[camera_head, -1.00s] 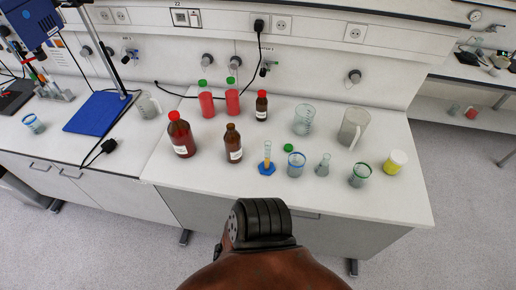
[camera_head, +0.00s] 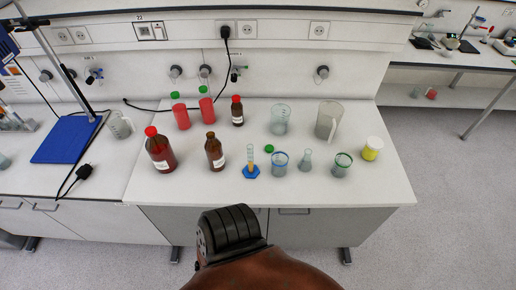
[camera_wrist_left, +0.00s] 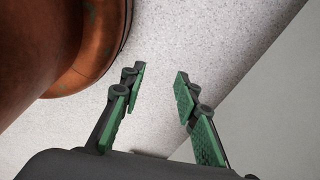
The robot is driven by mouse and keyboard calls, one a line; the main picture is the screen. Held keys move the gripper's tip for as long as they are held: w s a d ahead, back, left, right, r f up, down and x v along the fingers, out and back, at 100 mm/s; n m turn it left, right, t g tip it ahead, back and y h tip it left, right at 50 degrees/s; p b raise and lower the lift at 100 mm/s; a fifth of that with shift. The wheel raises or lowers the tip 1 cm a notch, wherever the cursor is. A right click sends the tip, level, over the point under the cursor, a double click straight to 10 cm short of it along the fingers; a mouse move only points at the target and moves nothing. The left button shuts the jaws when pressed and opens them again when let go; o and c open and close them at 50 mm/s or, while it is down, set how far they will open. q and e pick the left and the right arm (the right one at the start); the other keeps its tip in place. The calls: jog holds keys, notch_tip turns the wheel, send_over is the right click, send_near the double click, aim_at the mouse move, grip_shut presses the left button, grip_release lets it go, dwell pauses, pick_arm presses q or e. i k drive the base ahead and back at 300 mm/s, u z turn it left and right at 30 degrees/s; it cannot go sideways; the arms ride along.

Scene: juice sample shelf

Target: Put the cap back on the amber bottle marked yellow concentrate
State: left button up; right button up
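An amber bottle (camera_head: 215,153) with a white label stands upright and uncapped on the bench in the head view. A larger amber bottle (camera_head: 160,152) with a red cap stands to its left. A small amber bottle (camera_head: 237,112) with a red cap stands behind. The labels are too small to read. A loose green cap (camera_head: 269,149) lies on the bench, right of the uncapped bottle. My left gripper (camera_wrist_left: 158,92) is open and empty in the left wrist view, with pale speckled floor behind it. My right gripper is not in view.
Two red bottles (camera_head: 181,114) with green caps stand behind. A cylinder on a blue base (camera_head: 251,171), beakers (camera_head: 279,165), a flask (camera_head: 307,164) and a yellow jar (camera_head: 371,150) stand near the cap. A pitcher (camera_head: 328,118) stands behind. The bench's front strip (camera_head: 320,194) is clear.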

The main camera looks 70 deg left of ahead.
aim_at(213, 146)
jog(key=u, duration=1.35)
jog(key=i, duration=0.6)
